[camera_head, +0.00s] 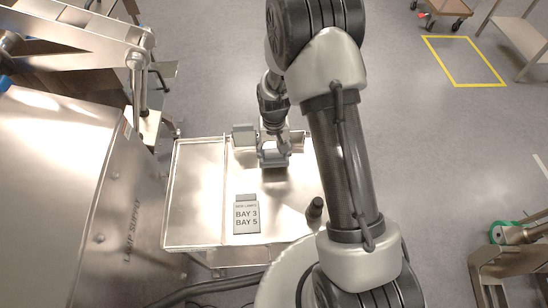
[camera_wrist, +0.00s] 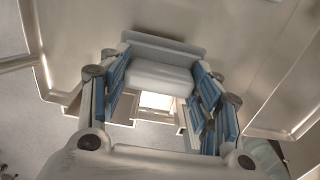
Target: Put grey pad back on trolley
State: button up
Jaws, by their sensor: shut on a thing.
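The trolley (camera_head: 196,205) is a pale metal tray with raised rims and a divider, standing left of my arm in the head view. My gripper (camera_head: 272,148) is over the right part of the tray, near its far side. It is shut on the grey pad (camera_head: 273,158), which also shows between the blue-lined fingers in the wrist view (camera_wrist: 158,76). The pad is close above or on the tray surface; I cannot tell if it touches. My gripper (camera_wrist: 158,98) hides part of the pad's sides.
A grey block (camera_head: 243,136) sits by the tray's far edge, left of my gripper. A sign reading BAY 3, BAY 5 (camera_head: 246,217) lies on the tray nearer me. A metal lamp supply cabinet (camera_head: 60,180) stands at left.

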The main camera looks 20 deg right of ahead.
aim_at(274, 158)
jog(key=shift+f+b, duration=0.4)
jog(key=shift+f, duration=1.45)
jog(key=shift+f, duration=0.15)
jog(key=o, duration=1.2)
